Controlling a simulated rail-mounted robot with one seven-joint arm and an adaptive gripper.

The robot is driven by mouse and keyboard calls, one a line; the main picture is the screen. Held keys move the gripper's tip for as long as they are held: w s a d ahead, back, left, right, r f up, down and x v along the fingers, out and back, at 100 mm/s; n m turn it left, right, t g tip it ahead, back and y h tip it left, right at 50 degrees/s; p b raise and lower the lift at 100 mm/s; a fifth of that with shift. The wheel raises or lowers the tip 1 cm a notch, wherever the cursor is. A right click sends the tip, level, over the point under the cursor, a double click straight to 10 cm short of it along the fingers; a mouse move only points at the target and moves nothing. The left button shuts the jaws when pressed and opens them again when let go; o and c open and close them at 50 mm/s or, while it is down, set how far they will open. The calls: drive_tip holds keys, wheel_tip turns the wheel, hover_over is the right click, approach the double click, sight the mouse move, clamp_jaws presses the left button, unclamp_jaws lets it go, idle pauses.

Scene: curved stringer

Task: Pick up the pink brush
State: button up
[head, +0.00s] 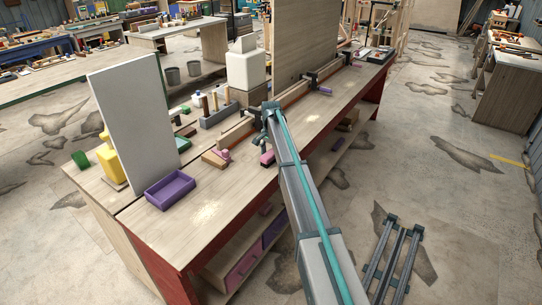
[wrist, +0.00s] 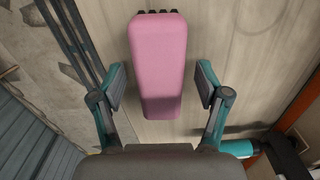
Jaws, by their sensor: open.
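The pink brush (wrist: 158,65) lies on the pale wooden workbench (head: 215,205). In the wrist view its long pink back faces me, with dark bristles showing at its far end. In the head view the brush (head: 267,158) is small, near the bench's front edge and just below my gripper (head: 265,143). In the wrist view my gripper (wrist: 161,82) is open, with one finger on each side of the brush's lower half. Gaps show between the brush and both fingers. Its height above the brush is hard to tell.
A wooden tool with a pink knob (head: 216,158) lies left of the brush. A purple tray (head: 170,189) and an upright pale board (head: 134,120) stand farther left. A long wooden bar with clamps (head: 293,94) lies behind. Bare bench top lies between tray and brush.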

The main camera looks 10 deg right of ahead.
drive_tip(key=shift+f, duration=0.3)
drive_tip(key=c, duration=1.3)
drive_tip(key=shift+r, duration=0.1)
drive_tip(key=shift+r, duration=0.45)
wheel_tip(320, 180, up, 2)
drive_tip(key=shift+b, duration=0.5)
drive_tip(key=shift+s+d+r+b, duration=0.2)
drive_tip(key=shift+s+r+b, duration=0.5)
drive_tip(key=shift+s+r, duration=1.3)
drive_tip(key=shift+s+d+r+b, duration=0.2)
drive_tip(key=shift+s+r+b, duration=0.85)
drive_tip(key=shift+s, duration=1.6)
drive_tip(key=shift+s+d+r+b, duration=0.2)
drive_tip(key=shift+s+r+b, duration=0.15)
drive_tip(key=shift+s+r, duration=1.8)
drive_tip(key=shift+s+f, duration=0.2)
